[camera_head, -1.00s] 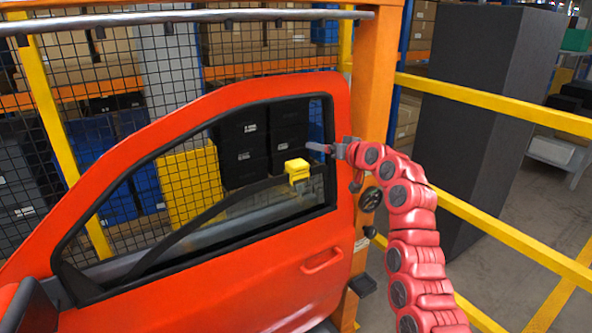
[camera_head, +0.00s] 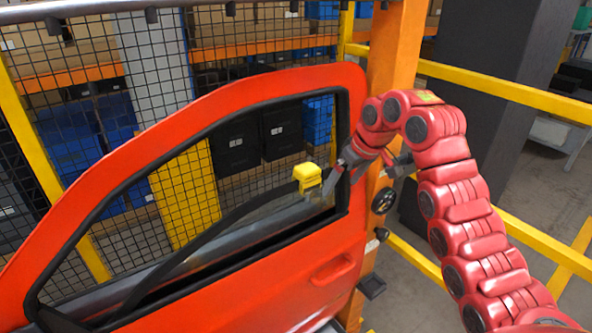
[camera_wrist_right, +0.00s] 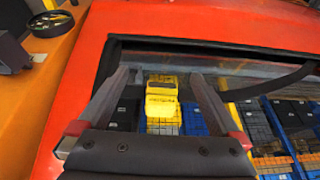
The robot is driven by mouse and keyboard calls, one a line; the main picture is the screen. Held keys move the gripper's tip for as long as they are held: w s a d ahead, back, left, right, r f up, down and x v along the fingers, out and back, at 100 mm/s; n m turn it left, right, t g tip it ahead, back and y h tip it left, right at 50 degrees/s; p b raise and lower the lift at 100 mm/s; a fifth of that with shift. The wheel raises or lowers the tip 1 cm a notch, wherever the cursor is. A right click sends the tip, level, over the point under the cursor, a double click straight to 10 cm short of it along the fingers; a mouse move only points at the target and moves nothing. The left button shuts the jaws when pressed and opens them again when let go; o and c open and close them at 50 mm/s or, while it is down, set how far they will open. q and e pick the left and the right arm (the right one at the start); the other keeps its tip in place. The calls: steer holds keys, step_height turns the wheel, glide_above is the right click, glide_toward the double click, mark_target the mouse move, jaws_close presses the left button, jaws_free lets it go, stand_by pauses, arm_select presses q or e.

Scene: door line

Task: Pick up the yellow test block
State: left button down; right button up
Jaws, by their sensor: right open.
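The yellow test block (camera_head: 307,177) is at the window opening of the red car door (camera_head: 335,268), near its right end. What holds it up is hard to make out. My right gripper (camera_head: 334,176) is just to the right of the block, pointing down and left, apart from it in this view. In the right wrist view, the open fingers of my right gripper (camera_wrist_right: 160,76) spread to either side, and the yellow block (camera_wrist_right: 160,106) shows in the gap between them. Nothing is held. My left gripper is not in view.
An orange post (camera_head: 392,75) stands right behind my right arm, close to the door's edge. A wire mesh fence (camera_head: 85,125) and shelves with bins lie behind the door. Yellow rails (camera_head: 500,92) and a dark column (camera_head: 490,120) are at right.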

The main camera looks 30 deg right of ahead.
mark_target(307, 167)
steer(key=shift+w+a+r+p, duration=0.1)
steer(key=shift+w+a+p, duration=0.25)
steer(key=shift+w+p, duration=0.7)
steer(key=shift+w+a+r+p, duration=0.1)
steer(key=shift+w+a+p, duration=0.3)
steer(key=shift+w, duration=1.25)
steer(key=shift+w+a+r+p, duration=0.1)
steer(key=shift+w+a+p, duration=0.15)
steer(key=shift+w+p, duration=0.85)
steer(key=shift+w+a, duration=0.2)
steer(key=shift+w, duration=0.55)
steer(key=shift+w+a+r+p, duration=0.1)
steer(key=shift+w+a+p, duration=0.1)
steer(key=shift+w+p, duration=1)
steer(key=shift+p+x, duration=1.1)
steer(key=shift+p, duration=0.1)
steer(key=shift+f, duration=0.6)
steer(key=shift+w, duration=0.1)
jaws_close()
steer(key=shift+r, duration=0.15)
